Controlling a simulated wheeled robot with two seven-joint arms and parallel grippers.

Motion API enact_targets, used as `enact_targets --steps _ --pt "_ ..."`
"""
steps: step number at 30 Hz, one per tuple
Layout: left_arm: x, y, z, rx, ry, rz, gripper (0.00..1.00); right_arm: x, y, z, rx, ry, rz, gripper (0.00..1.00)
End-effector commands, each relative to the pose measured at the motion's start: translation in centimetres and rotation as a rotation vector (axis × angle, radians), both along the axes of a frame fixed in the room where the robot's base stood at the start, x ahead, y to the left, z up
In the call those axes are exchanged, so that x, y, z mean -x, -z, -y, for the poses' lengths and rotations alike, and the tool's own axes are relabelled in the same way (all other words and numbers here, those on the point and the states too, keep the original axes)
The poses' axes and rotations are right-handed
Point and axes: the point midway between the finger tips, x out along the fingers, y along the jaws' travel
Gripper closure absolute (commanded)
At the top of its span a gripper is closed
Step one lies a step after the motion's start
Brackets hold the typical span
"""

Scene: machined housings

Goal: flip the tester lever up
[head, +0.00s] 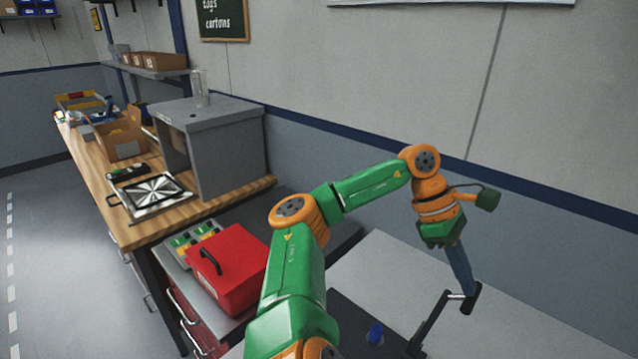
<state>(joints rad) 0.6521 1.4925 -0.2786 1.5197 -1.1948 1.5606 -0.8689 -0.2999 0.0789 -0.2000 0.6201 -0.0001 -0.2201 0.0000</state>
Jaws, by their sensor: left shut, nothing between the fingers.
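The tester lever (432,322) is a dark grey bar with a short cross handle at its top end. It rises at a slant from the dark plate (350,312) at the bottom of the head view and leans up to the right. My left gripper (469,284) points down at the handle with its dark blue fingers shut and nothing held. The fingertips are at or just behind the handle; I cannot tell whether they touch it. The lever's foot is near the bottom edge of the picture. My right gripper is out of view.
A blue knob-like part (375,333) sits on the dark plate. A light grey surface (375,270) lies around it. To the left are a red case (232,272) and a wooden bench (150,228) with a grey box (228,150). The wall stands close behind my left arm.

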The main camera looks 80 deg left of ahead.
Motion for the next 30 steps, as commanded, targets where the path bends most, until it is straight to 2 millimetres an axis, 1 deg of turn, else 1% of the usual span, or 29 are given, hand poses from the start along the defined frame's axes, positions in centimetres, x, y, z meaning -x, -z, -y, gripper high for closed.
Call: enact_targets --steps 1,11,13,15,21,24,27,30 --pt "0.4 1.2 0.5 0.005 0.017 -0.033 1.0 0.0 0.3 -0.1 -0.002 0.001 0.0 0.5" --pt "0.5 1.1 0.3 0.005 0.016 -0.032 1.0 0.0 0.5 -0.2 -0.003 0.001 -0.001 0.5" --pt "0.8 0.7 -0.1 0.005 0.013 -0.029 1.0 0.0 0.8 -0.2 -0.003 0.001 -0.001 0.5" --pt "1.3 -0.2 -0.9 0.007 0.009 -0.021 1.0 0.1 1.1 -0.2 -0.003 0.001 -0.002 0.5" --pt "3.2 -3.8 -3.3 0.01 -0.005 0.002 1.0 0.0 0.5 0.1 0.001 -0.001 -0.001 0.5" --pt "3.9 -5.0 -4.1 0.012 -0.009 0.008 1.0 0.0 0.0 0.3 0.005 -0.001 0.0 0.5" --pt "4.3 -5.6 -4.6 0.011 -0.01 0.014 1.0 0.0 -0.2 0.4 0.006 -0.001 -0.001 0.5" --pt "4.5 -5.8 -4.8 0.012 -0.011 0.014 1.0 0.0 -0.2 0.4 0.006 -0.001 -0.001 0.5"
